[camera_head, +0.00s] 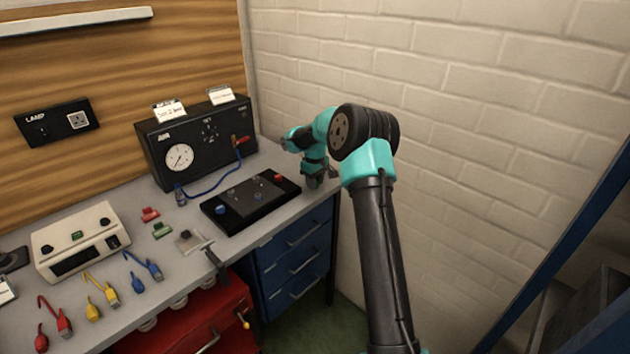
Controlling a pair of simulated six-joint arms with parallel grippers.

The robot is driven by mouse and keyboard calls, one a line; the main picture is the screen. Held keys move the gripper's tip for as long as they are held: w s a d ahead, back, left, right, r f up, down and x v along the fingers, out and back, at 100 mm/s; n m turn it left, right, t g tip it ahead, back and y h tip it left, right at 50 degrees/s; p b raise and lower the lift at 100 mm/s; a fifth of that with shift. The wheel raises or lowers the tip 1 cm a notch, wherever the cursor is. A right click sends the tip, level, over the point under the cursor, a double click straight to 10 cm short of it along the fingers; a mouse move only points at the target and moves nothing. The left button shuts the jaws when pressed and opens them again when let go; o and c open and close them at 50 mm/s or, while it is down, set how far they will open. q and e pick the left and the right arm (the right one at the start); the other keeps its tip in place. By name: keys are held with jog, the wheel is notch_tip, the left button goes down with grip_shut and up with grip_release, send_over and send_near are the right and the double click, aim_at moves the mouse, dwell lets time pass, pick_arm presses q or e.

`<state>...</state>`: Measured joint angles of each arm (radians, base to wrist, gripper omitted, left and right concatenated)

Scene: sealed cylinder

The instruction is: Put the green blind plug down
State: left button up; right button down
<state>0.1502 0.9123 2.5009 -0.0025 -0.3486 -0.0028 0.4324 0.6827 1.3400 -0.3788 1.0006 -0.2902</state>
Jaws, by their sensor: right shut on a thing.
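My right gripper (316,181) points down at the right end of the black tray-like board (238,222), close to the bench's right edge. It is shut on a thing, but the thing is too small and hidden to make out. I cannot see a green plug between its fingers. A small green piece (161,230) lies on the bench left of the board, beside a similar red piece (150,214). I cannot tell whether this green piece is a blind plug. My left gripper is not in view.
A black gauge box (167,137) with a blue hose (215,184) stands behind the board. A white instrument box (109,246) and several coloured leads are at left. A dark clamp (214,262) sits at the bench's front edge. A brick wall rises close on the right.

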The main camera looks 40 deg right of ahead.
jog(key=shift+f, duration=0.3)
jog(key=c, duration=0.8)
grip_release()
jog(key=shift+r, duration=0.1)
notch_tip(320, 180, up, 13)
jog(key=shift+r, duration=0.1)
jog(key=shift+a, duration=0.1)
